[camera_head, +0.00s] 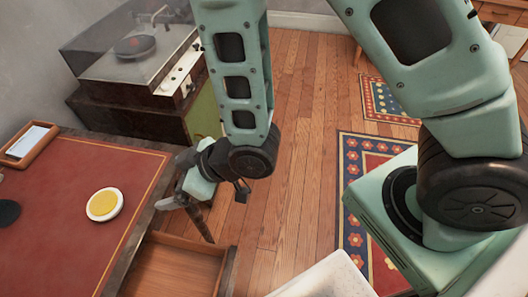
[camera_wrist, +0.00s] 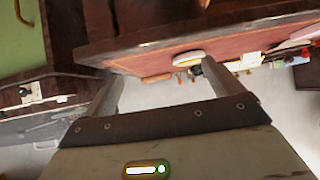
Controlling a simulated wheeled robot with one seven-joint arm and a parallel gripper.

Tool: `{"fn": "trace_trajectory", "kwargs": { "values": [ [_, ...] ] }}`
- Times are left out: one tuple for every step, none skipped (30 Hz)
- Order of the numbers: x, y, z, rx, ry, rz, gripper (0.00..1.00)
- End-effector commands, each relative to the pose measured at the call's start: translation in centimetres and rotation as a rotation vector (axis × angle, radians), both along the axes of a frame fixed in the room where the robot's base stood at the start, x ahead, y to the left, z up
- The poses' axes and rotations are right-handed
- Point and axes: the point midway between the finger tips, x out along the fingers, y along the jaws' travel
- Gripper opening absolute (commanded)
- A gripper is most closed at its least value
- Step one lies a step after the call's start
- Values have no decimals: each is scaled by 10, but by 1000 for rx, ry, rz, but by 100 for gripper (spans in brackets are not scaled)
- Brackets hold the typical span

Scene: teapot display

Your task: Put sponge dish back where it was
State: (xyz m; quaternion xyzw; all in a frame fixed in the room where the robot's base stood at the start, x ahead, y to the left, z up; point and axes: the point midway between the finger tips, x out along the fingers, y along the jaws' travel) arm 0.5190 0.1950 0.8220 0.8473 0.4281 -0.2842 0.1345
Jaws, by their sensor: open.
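The sponge dish (camera_head: 105,204), a white round dish with a yellow sponge in it, sits on the red top of the desk (camera_head: 62,250). It also shows small in the wrist view (camera_wrist: 188,58), on the desk top between my fingers but farther off. My gripper (camera_head: 190,221) is open and empty. It is to the right of the dish, past the desk's edge, and appears above the open drawer (camera_head: 172,272). Its open fingers also show in the wrist view (camera_wrist: 158,88). The dish and gripper are apart.
A wooden tray (camera_head: 17,160) with a white sheet lies at the desk's far left. A dark object (camera_head: 8,212) is left of the dish. A record player (camera_head: 135,50) under a clear lid stands beyond the desk. Rugs (camera_head: 360,180) lie on the wooden floor.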

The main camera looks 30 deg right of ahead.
Motion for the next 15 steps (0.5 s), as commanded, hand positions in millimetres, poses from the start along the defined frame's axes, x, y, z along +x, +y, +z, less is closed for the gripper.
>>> {"fn": "trace_trajectory", "kwargs": {
  "values": [
    [3, -4, 13, -40, 32, -20, 92],
    [2, -8, 17, -69, 58, -31, 92],
    [0, -14, 23, -109, 95, -45, 92],
    [-2, -19, 28, -138, 123, -57, 92],
    [-5, -24, 33, -167, 151, -68, 92],
    [-10, -31, 41, -205, 190, -83, 92],
    [-14, -37, 47, -233, 218, -93, 92],
    [-19, -43, 53, -262, 248, -103, 92],
    [-26, -51, 61, -300, 286, -117, 92],
    [-32, -58, 68, -328, 317, -127, 92],
    [-39, -64, 74, -357, 347, -137, 92],
    [-49, -73, 83, -392, 386, -151, 92],
    [-57, -80, 89, -420, 415, -159, 92],
    [-64, -87, 95, -446, 444, -169, 92],
    [-75, -95, 103, -478, 479, -179, 92]
  ]
}}
